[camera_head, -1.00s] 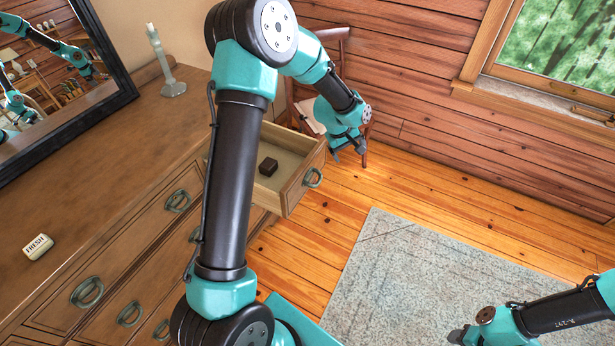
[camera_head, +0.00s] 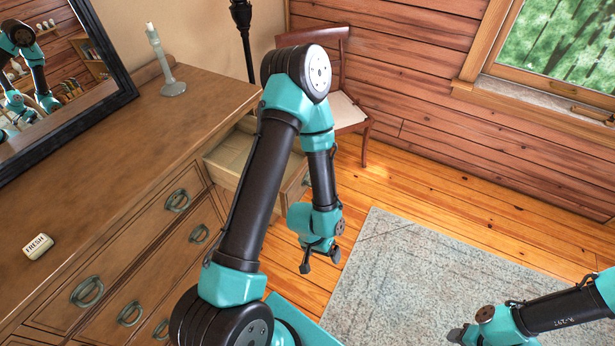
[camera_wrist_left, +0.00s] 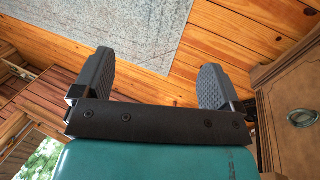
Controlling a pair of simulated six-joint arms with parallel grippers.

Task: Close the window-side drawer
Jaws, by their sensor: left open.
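The window-side drawer (camera_head: 229,154) stands pulled out at the far right end of the wooden dresser (camera_head: 128,143). My left arm crosses in front of it and hides its middle and part of its front. My left gripper (camera_head: 320,262) is open and empty, in front of the drawer and apart from it, above the floor. Its two fingers (camera_wrist_left: 157,85) stand wide apart in the left wrist view with nothing between them. My right gripper (camera_head: 461,336) is low at the right, over the rug, and its jaws are too small to read.
A candlestick (camera_head: 168,75) and a small FRESH box (camera_head: 38,246) stand on the dresser top, beside a mirror (camera_head: 55,75). A chair (camera_head: 348,110) stands behind the drawer by the wall. A grey rug (camera_head: 400,275) covers the floor at the right.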

